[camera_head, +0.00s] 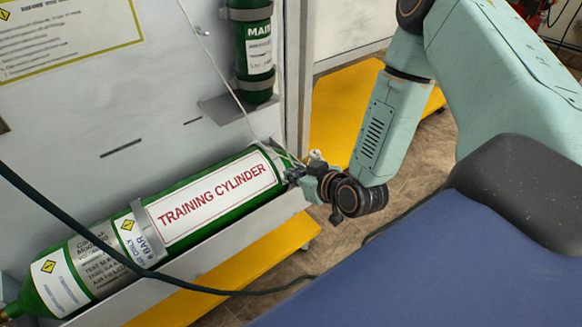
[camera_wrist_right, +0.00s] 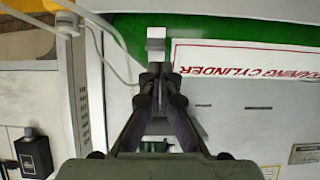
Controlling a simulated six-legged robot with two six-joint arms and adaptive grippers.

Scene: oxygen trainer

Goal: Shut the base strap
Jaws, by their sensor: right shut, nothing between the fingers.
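The large green training cylinder (camera_head: 255,165) lies slanted in a grey trough, its brass end at the lower left. A grey strap (camera_head: 148,240) wraps its body left of the red-lettered label. My right gripper (camera_head: 294,173) is at the cylinder's right end, shut and empty. In the right wrist view, the shut fingertips (camera_wrist_right: 158,72) are just below a light grey tab (camera_wrist_right: 156,38) against the green cylinder (camera_wrist_right: 230,27). The tab looks like part of the base strap; whether the fingers touch it is unclear. The strap's far side is hidden. My left gripper is out of view.
A small green cylinder (camera_head: 253,50) is mounted upright on the grey wall panel. A thin pale cord (camera_head: 222,75) hangs near the cylinder's right end. A dark hose (camera_head: 100,243) crosses in front. A blue padded surface (camera_head: 440,270) fills the lower right.

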